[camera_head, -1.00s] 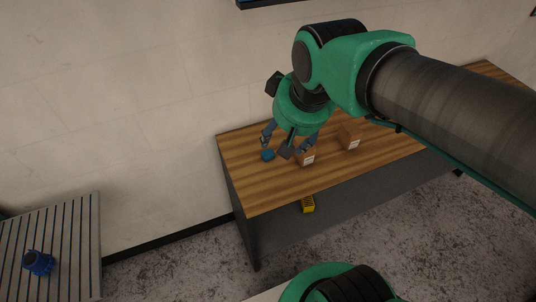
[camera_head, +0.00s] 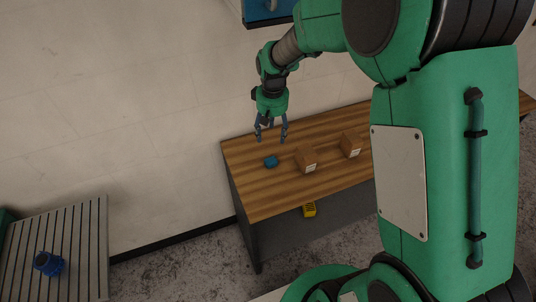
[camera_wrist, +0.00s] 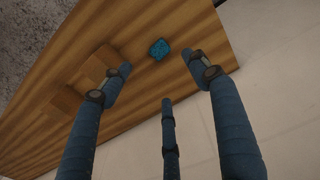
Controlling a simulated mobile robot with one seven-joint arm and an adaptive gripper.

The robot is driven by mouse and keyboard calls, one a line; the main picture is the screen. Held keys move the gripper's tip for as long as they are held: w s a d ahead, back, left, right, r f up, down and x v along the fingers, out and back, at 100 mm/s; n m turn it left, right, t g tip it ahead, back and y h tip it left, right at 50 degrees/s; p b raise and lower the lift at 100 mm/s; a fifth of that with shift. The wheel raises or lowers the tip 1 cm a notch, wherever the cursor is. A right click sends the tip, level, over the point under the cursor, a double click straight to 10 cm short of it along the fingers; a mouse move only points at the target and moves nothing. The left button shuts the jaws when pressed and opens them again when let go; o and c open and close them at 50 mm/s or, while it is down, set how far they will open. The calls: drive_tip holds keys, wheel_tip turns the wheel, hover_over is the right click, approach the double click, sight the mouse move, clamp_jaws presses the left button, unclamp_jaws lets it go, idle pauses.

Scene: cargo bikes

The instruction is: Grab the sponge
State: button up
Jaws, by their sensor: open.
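A small blue sponge (camera_head: 271,161) lies on the wooden table (camera_head: 260,190), near its left end. In the wrist view the sponge (camera_wrist: 159,49) lies beyond the fingertips, roughly between the outer fingers. My gripper (camera_head: 270,138) is open and empty. In the head view it hangs above the table's back edge, apart from the sponge and a little behind it. Its three blue fingers (camera_wrist: 165,85) show spread apart in the wrist view.
Two cardboard boxes, one (camera_head: 306,159) close to the right of the sponge and one (camera_head: 351,145) farther right, stand on the table. A yellow object (camera_head: 309,209) is below the table. A slatted surface (camera_head: 75,240) bears a blue item (camera_head: 48,263) at left. The wall is behind.

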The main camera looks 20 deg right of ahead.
drive_tip(key=shift+g, duration=0.3)
drive_tip(key=f, duration=0.1)
drive_tip(key=w+f, duration=0.1)
drive_tip(key=f, duration=0.1)
drive_tip(key=d+f, duration=0.1)
drive_tip(key=f, duration=0.1)
drive_tip(key=shift+w+f, duration=0.1)
drive_tip(key=shift+w, duration=0.3)
drive_tip(key=shift+f, duration=0.1)
hover_over(272, 160)
drive_tip(key=shift+a+f, duration=0.15)
drive_tip(key=shift+f, duration=4)
drive_tip(key=shift+f, duration=0.1)
drive_tip(key=shift+f+b, duration=0.35)
drive_tip(key=shift+f, duration=2.2)
drive_tip(key=c, duration=1)
